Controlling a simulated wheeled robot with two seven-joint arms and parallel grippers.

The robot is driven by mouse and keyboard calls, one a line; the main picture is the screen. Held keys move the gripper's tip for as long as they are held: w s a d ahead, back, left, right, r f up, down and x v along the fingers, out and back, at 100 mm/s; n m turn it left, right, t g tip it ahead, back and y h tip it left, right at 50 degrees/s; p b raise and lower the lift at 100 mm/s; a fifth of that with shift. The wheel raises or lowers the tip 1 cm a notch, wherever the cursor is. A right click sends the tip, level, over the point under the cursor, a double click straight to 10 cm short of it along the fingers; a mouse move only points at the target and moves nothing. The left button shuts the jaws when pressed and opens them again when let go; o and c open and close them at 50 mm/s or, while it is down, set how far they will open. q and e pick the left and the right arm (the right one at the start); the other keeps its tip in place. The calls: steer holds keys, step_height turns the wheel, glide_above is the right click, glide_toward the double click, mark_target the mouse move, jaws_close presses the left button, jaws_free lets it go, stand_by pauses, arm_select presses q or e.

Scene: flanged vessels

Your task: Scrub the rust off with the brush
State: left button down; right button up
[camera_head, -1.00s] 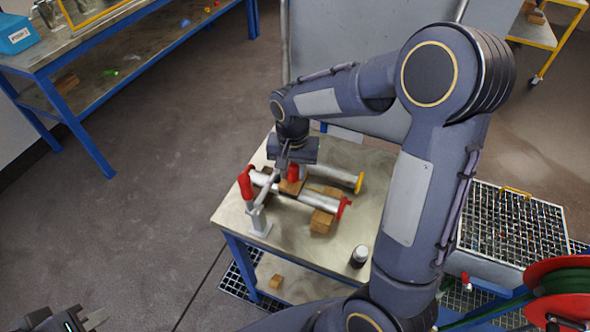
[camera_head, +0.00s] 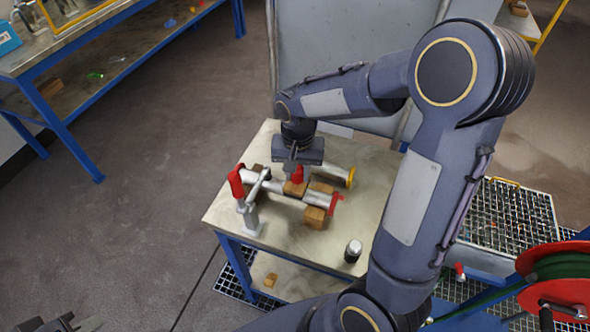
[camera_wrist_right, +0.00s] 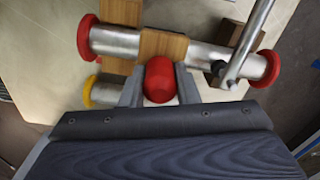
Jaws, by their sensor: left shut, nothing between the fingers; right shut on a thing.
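A silver cylindrical vessel (camera_head: 277,191) with red flanged ends lies on wooden blocks on the table. The brush, a wooden block (camera_head: 293,188) with a red knob (camera_wrist_right: 160,80), rests against the vessel near its middle. My right gripper (camera_head: 296,172) is shut on the red knob; in the right wrist view its fingers lie on both sides of it. Bristles are hidden, and I cannot make out any rust. My left gripper (camera_head: 80,324) is shut and empty at the bottom left, partly cut off.
A second vessel (camera_head: 335,174) with a yellow end lies just behind. A small dark-and-white bottle (camera_head: 353,250) stands at the table's (camera_head: 305,246) front right. A red hose reel (camera_head: 560,275) is at the right. A blue-framed bench (camera_head: 60,95) is at the upper left.

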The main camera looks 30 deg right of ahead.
steer(key=shift+s+d+f, duration=0.1)
steer(key=shift+s+f, duration=0.05)
steer(key=shift+s, duration=0.05)
step_height(320, 180, up, 8)
steer(key=p, duration=0.6)
steer(key=shift+w+p, duration=0.1)
steer(key=shift+p, duration=0.25)
steer(key=p, duration=0.1)
steer(key=r+p, duration=0.1)
steer(key=p, duration=0.1)
steer(key=r+p, duration=0.1)
steer(key=shift+w+a+r, duration=0.2)
steer(key=shift+w+r, duration=0.05)
steer(key=shift+w+a+p, duration=0.1)
steer(key=shift+p, duration=0.3)
steer(key=shift+f, duration=0.1)
